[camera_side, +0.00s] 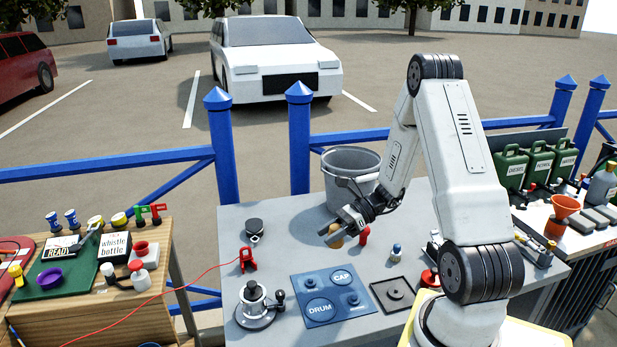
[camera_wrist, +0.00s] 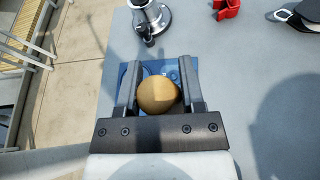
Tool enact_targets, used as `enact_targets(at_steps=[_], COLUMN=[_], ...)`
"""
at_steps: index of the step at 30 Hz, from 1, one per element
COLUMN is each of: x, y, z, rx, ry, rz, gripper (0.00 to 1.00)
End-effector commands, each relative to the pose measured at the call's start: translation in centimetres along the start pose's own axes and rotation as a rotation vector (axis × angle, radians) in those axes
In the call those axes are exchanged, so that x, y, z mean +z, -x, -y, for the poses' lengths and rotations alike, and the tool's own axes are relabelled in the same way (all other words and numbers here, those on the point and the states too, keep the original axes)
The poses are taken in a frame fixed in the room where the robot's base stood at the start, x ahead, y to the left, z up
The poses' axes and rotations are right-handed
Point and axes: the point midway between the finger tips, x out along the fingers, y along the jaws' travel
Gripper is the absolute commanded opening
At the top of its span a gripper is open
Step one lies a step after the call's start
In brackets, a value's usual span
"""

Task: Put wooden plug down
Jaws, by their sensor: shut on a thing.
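The wooden plug (camera_wrist: 157,94) is a round-topped tan piece between the two fingers of my gripper (camera_wrist: 160,78), which is shut on it. In the side view the plug (camera_side: 336,241) shows small below my gripper (camera_side: 338,232), over the grey table behind the blue mat. I cannot tell how far its underside is from the table. The blue mat (camera_side: 322,312) carries the labels DRUM and CAP, with small dark parts on it. In the wrist view the mat (camera_wrist: 143,68) is partly hidden by the plug and fingers.
A metal winch (camera_side: 254,302) stands left of the mat, with a red clip (camera_side: 246,258) and black block (camera_side: 254,229) behind. A grey bucket (camera_side: 340,190) stands behind.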

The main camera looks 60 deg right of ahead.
Motion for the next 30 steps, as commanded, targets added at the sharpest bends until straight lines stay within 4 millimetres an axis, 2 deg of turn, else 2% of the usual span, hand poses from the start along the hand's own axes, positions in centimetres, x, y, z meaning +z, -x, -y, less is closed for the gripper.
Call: enact_targets(at_steps=[6, 14, 21, 30], x=[-1.8, -3.9, -5.8, -7.9], y=[-1.0, -0.8, 0.5, 3.2], z=[-3.9, -7.8, -10.7, -13.0], rx=[0.254, 0.55, 0.829, 1.178], ry=[0.104, 0.229, 0.346, 0.493], rz=[-0.039, -0.085, -0.127, -0.181], gripper=[0.0, 0.0, 0.0, 0.0])
